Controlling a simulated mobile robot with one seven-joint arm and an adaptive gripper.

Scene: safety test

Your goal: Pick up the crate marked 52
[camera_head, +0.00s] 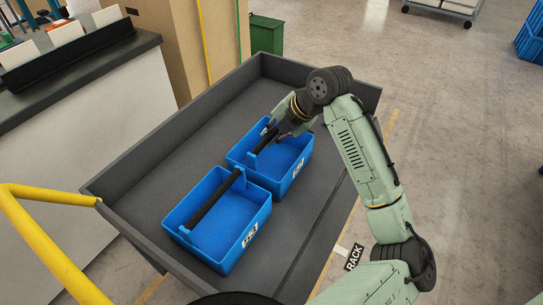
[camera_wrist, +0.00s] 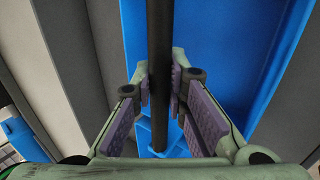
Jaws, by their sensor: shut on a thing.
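Two blue open crates with black bar handles sit end to end in a grey-walled tray (camera_head: 150,185). The far crate (camera_head: 285,155) has a white label on its right side, too small to read surely. My gripper (camera_head: 271,129) is at the far end of the far crate's handle. In the wrist view, its purple-padded fingers (camera_wrist: 160,88) are closed on both sides of the black handle bar (camera_wrist: 159,40), with blue crate wall behind. The far crate looks level, at about tray-floor height.
The tray's raised rim surrounds both crates, with bare floor at left and front. A yellow rail (camera_head: 45,235) and a counter (camera_head: 100,95) stand at left. A brown cabinet (camera_head: 175,40) and a green bin (camera_head: 266,35) stand behind. Open floor lies to the right.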

